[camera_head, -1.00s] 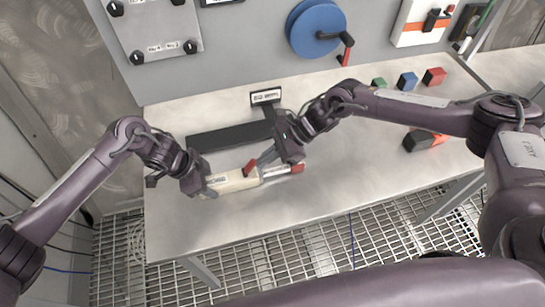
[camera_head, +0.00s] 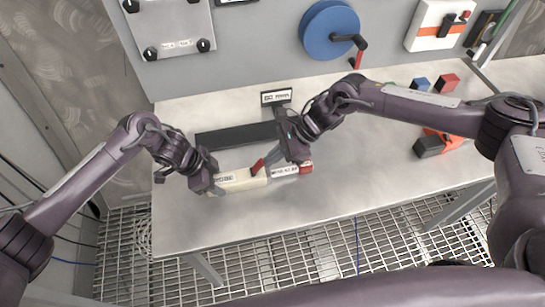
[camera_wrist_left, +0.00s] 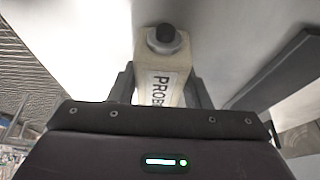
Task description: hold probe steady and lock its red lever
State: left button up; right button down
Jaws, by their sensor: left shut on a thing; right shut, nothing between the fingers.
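The probe (camera_head: 240,180) has a cream body with a label, a pale labelled front section and a red end. It lies near level at the table's middle-left. Its red lever (camera_head: 257,167) sticks up near the body's front end. My left gripper (camera_head: 212,182) is shut on the rear of the cream body. My right gripper (camera_head: 298,160) is shut and empty, just right of the lever and close above the front section. Whether it touches is unclear.
A long dark block (camera_head: 235,135) lies behind the probe, with a small labelled stand (camera_head: 277,97) beside it. Red (camera_head: 447,83) and blue (camera_head: 420,83) blocks and a black-orange object (camera_head: 432,146) lie at right. A blue wheel (camera_head: 331,30) hangs on the wall panel. The front table strip is clear.

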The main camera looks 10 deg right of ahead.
aim_at(260, 161)
pick_arm(q)
jog(key=shift+f, duration=0.1)
pick_arm(e)
jog(key=shift+a+r+h, duration=0.15)
jog(key=shift+a+h, duration=0.05)
jog(key=shift+h, duration=0.1)
jog(key=shift+a+r+h, duration=0.3)
jog(key=shift+r+h, duration=0.05)
jog(key=shift+h, duration=0.15)
jog(key=shift+a+r, duration=0.3)
jog(key=shift+a, duration=0.3)
jog(key=shift+a+r, duration=0.3)
jog(key=shift+a, duration=0.25)
jog(key=shift+r, duration=0.15)
jog(key=shift+r, duration=0.65)
